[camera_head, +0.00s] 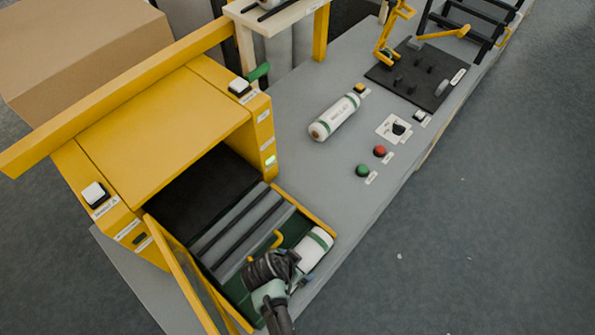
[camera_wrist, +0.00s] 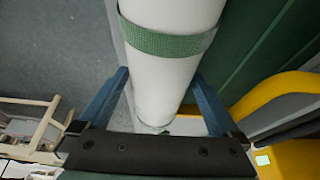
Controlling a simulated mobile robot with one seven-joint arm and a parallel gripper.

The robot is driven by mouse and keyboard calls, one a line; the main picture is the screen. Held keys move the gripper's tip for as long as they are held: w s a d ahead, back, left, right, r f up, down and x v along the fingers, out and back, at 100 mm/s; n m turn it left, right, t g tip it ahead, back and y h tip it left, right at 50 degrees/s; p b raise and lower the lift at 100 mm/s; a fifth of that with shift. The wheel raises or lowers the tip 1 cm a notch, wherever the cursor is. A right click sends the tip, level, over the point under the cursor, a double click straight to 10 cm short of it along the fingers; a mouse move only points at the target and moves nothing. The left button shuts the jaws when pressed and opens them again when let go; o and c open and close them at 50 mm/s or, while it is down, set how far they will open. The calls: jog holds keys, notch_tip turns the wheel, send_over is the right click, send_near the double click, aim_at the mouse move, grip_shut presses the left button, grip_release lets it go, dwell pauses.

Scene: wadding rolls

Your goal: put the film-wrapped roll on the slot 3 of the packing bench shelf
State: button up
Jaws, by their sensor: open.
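A white roll with green bands (camera_head: 314,248) lies in the green-floored tray at the mouth of the yellow machine. My gripper (camera_head: 298,272) is over its near end. In the wrist view the blue fingers are open, one on each side of this roll (camera_wrist: 170,75), with visible gaps. A second white roll with green bands and printing (camera_head: 335,117) lies on the grey bench, away from my gripper. I cannot tell from surface alone which roll is film-wrapped. A pale wooden shelf (camera_head: 285,17) shows partly at the top; no slot numbers are readable.
Green (camera_head: 362,170) and red (camera_head: 380,151) buttons and a black plate (camera_head: 415,75) are on the bench. The bench middle is mostly clear.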

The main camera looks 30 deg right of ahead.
jog(key=c, duration=1.4)
jog(key=shift+r, duration=0.1)
